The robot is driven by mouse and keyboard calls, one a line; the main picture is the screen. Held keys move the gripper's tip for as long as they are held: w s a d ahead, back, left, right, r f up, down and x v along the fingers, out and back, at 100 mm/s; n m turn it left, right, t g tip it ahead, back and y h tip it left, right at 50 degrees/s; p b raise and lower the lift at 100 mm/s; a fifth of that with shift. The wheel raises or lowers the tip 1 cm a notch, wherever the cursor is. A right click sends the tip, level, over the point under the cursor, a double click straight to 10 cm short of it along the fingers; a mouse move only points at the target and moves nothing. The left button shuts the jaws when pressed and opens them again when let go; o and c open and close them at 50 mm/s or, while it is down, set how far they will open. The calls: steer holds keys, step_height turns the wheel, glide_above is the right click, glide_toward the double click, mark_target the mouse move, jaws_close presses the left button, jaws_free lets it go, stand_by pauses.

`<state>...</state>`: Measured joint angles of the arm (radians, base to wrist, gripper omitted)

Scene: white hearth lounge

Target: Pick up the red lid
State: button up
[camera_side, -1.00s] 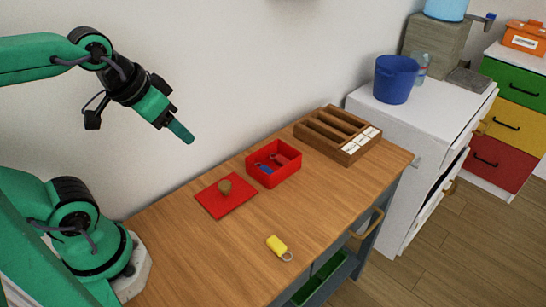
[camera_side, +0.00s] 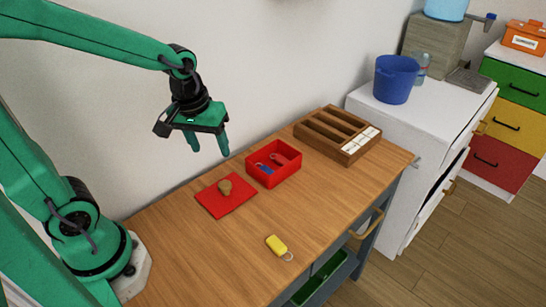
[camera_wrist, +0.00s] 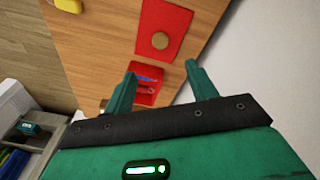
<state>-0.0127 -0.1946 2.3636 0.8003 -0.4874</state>
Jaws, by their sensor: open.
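The red lid (camera_side: 239,201) lies flat on the wooden table, a square plate with a round brown knob (camera_side: 225,187) on top. In the wrist view the lid (camera_wrist: 174,24) shows at the top, with its knob (camera_wrist: 160,41). My gripper (camera_side: 211,150) is open and empty, pointing down, in the air above the back of the table, clear of the lid. In the wrist view its fingers (camera_wrist: 158,76) are spread apart, and the open red box shows between them.
The open red box (camera_side: 268,179), with small items inside, stands right of the lid. A brown wooden tray (camera_side: 342,150) is behind it. A yellow tag (camera_side: 276,243) lies near the front edge. The white wall is close behind the table.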

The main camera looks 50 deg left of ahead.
mark_target(224, 184)
steer(key=f+n, duration=0.1)
steer(key=f, duration=0.1)
steer(key=w+f+n+g, duration=0.1)
steer(key=f, duration=0.1)
steer(key=w+f+n+g, duration=0.1)
steer(key=f, duration=0.2)
steer(key=shift+w+a, duration=0.1)
steer(key=shift+f, duration=1.3)
steer(key=shift+f, duration=0.1)
steer(key=shift+w+f, duration=0.15)
steer(key=shift+f, duration=2.35)
steer(key=shift+c, duration=0.5)
steer(key=c, duration=1)
